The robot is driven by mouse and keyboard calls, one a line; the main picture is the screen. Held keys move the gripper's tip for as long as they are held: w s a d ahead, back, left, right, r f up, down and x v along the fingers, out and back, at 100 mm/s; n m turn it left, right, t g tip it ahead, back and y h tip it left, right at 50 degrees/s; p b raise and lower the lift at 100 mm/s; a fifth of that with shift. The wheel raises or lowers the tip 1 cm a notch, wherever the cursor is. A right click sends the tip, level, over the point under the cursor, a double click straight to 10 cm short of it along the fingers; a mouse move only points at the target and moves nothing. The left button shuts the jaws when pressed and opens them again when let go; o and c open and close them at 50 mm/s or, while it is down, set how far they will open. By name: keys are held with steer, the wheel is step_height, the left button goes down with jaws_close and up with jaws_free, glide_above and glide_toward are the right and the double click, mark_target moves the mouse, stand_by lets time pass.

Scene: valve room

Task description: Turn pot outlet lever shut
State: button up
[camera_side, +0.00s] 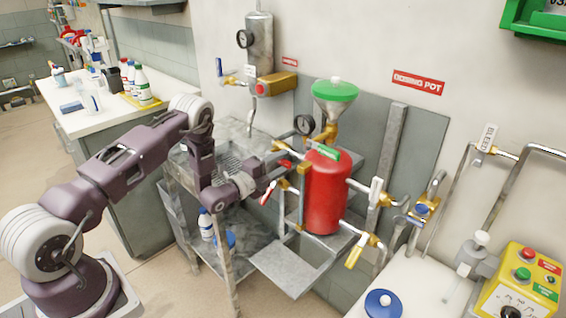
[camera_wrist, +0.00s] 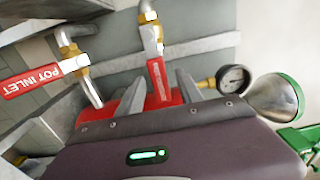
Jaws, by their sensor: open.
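A red lever with a small label (camera_wrist: 158,80) hangs from a valve in the wrist view; I cannot read the label surely, but it may be the pot outlet lever. It also shows as a small red piece beside the pot in the side view (camera_side: 286,164). My gripper (camera_wrist: 157,92) is open, its two grey fingers to either side of this lever's end in the picture; contact cannot be told. In the side view my gripper (camera_side: 262,181) is left of the red pot (camera_side: 326,195). A second red lever marked POT INLET (camera_wrist: 38,80) is further left in the wrist view.
A pressure gauge (camera_wrist: 234,79) and green-rimmed funnel (camera_wrist: 276,98) are close on the right in the wrist view. A metal cart (camera_side: 223,250) stands below my arm.

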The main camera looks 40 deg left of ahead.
steer(key=shift+w, duration=0.55)
jaws_close()
stand_by(1.0)
